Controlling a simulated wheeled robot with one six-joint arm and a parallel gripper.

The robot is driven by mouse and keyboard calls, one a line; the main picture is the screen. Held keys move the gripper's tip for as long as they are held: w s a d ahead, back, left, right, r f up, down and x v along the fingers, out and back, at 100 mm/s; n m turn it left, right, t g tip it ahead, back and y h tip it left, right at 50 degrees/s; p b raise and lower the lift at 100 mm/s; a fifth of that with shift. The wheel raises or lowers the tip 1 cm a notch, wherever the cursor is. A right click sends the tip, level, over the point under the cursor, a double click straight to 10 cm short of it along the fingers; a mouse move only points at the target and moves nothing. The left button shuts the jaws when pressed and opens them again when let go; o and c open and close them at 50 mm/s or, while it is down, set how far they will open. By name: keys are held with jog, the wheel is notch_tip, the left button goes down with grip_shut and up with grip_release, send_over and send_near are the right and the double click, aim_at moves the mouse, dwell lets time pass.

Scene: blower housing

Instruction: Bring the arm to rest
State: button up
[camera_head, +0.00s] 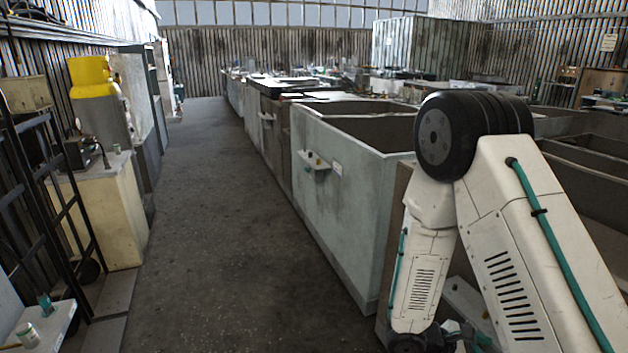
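My arm (545,240) shows at the right of the head camera view. It is white with a black joint (470,133) at its top and green cables along its links. It is folded, with one link running up from the lower right corner and another hanging down from the black joint. The lower end of the hanging link meets the bottom edge of the picture. My gripper is not clearly visible there, and its fingers cannot be seen.
A grey open-topped bin (345,190) stands close behind my arm. More bins run back along the aisle's right side. The aisle floor (215,230) is clear. On the left are a black rack (45,190), a cream cabinet (115,210) and a yellow object (92,77).

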jog(key=s+a+r+m+t+y, duration=0.1)
jog(key=s+a+r+m+y, duration=0.3)
jog(key=r, duration=0.6)
jog(key=s+a+r+m+t+y, duration=0.1)
jog(key=s+a+r+m+y, duration=0.2)
jog(key=r, duration=0.7)
jog(key=s+a+r+m+t+y, duration=0.1)
jog(key=s+a+r+m+y, duration=0.3)
jog(key=r, duration=0.7)
jog(key=s+m+y, duration=0.2)
jog(key=s+m, duration=0.2)
jog(key=s, duration=0.1)
jog(key=shift+s+a+y, duration=0.3)
